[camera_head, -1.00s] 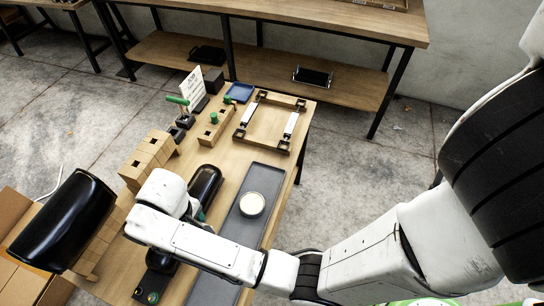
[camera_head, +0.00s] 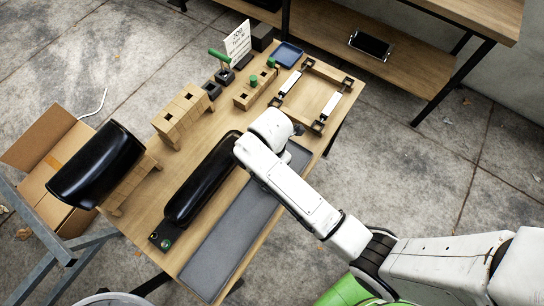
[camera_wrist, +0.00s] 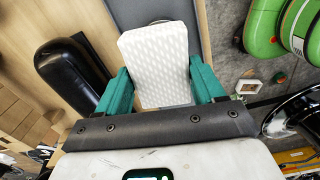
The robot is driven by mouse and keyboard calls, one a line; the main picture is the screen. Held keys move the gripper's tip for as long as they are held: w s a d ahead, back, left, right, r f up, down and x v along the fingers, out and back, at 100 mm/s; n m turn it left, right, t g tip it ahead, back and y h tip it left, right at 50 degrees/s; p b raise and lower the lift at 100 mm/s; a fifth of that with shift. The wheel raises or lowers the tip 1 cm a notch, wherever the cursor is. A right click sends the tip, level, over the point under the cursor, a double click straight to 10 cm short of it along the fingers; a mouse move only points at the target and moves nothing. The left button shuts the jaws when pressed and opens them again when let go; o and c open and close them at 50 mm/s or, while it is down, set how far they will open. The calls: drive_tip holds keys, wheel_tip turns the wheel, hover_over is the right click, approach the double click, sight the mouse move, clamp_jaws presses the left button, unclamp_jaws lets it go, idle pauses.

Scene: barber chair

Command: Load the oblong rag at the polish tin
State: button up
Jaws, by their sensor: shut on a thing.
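My gripper (camera_wrist: 160,84) shows in the wrist view with its teal fingers closed on the sides of a white, dimpled oblong rag (camera_wrist: 154,52). The rag lies flat across the view and hides what is beneath it. In the head view my white wrist is over the far end of a long grey mat (camera_head: 238,237) and hides the fingers and the rag. The polish tin does not show in either current view; my arm or the rag may cover it.
A long black cushion (camera_head: 203,178) lies left of the mat, and also shows in the wrist view (camera_wrist: 70,70). A curved black headrest (camera_head: 97,165), wooden blocks (camera_head: 185,115), a wooden frame (camera_head: 315,92), a blue tray (camera_head: 287,55) and a sign (camera_head: 237,40) occupy the table (camera_head: 140,217).

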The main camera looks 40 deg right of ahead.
drive_tip(key=shift+s+a+f+n, duration=0.1)
drive_tip(key=shift+s+a+n, duration=0.15)
drive_tip(key=shift+n, duration=0.65)
drive_tip(key=shift+f+b, duration=2)
drive_tip(key=shift+f, duration=1)
drive_tip(key=shift+f, duration=0.4)
drive_tip(key=shift+s+f, duration=0.15)
wheel_tip(320, 180, up, 5)
drive_tip(key=p, duration=0.4)
drive_tip(key=shift+r, duration=1.1)
